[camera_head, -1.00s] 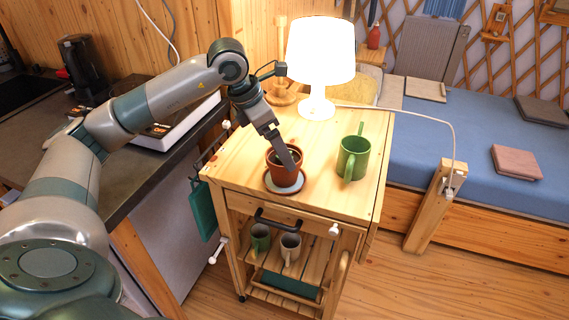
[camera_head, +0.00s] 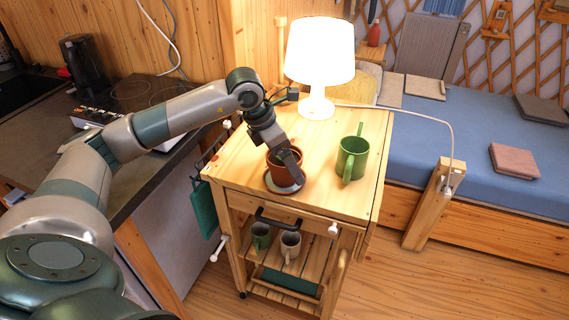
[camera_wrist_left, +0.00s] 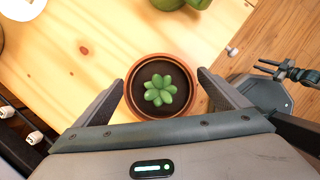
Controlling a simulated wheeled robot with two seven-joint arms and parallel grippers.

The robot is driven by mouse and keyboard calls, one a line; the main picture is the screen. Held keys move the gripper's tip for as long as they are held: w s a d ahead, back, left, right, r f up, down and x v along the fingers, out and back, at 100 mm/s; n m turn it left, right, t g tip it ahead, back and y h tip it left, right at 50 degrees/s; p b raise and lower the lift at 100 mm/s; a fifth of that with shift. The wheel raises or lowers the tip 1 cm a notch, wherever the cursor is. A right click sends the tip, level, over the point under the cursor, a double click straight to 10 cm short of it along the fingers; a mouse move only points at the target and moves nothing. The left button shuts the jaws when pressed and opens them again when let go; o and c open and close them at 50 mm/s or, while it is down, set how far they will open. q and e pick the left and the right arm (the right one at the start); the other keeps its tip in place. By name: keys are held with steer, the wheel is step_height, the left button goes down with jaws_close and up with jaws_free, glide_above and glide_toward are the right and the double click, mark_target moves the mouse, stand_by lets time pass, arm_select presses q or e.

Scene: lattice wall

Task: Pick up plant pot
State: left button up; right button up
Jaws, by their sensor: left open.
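The plant pot (camera_head: 281,168) is terracotta and stands upright on a saucer (camera_head: 283,188) on the wooden cart top. In the left wrist view the pot (camera_wrist_left: 160,112) shows from above, with dark soil and a small green succulent (camera_wrist_left: 160,90). My left gripper (camera_head: 288,162) is at the pot from above. In the left wrist view my left gripper (camera_wrist_left: 162,82) is open, with one finger on each side of the pot's rim. Whether the fingers touch the pot I cannot tell.
A lit white lamp (camera_head: 319,60) stands at the back of the cart (camera_head: 342,205). A dark counter (camera_head: 45,140) lies left and a blue bed (camera_head: 450,140) right.

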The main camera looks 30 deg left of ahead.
arm_select(q)
steer(key=shift+x, duration=1.3)
arm_select(e)
steer(key=shift+s, duration=0.35)
arm_select(q)
steer(key=shift+c, duration=0.2)
steer(key=shift+w, duration=0.1)
steer(key=c, duration=1.3)
steer(key=shift+r, duration=0.2)
steer(key=shift+r, duration=0.2)
step_height(320, 180, up, 3)
steer(key=shift+r+b, duration=0.15)
steer(key=shift+b, duration=0.4)
steer(key=d+r, duration=0.2)
steer(key=d, duration=0.2)
steer(key=d+r+b, duration=0.1)
steer(key=d+r, duration=0.1)
steer(key=d, duration=0.1)
steer(key=d+r+b, duration=0.1)
steer(key=d+r, duration=0.2)
steer(key=d, duration=0.1)
steer(key=shift+d, duration=0.4)
arm_select(e)
steer(key=d+f+g, duration=0.1)
steer(key=s+d+f+g, duration=0.1)
steer(key=shift+s+d+f+h, duration=0.1)
steer(key=shift+d+f+h, duration=0.25)
steer(key=shift+d+h, duration=0.05)
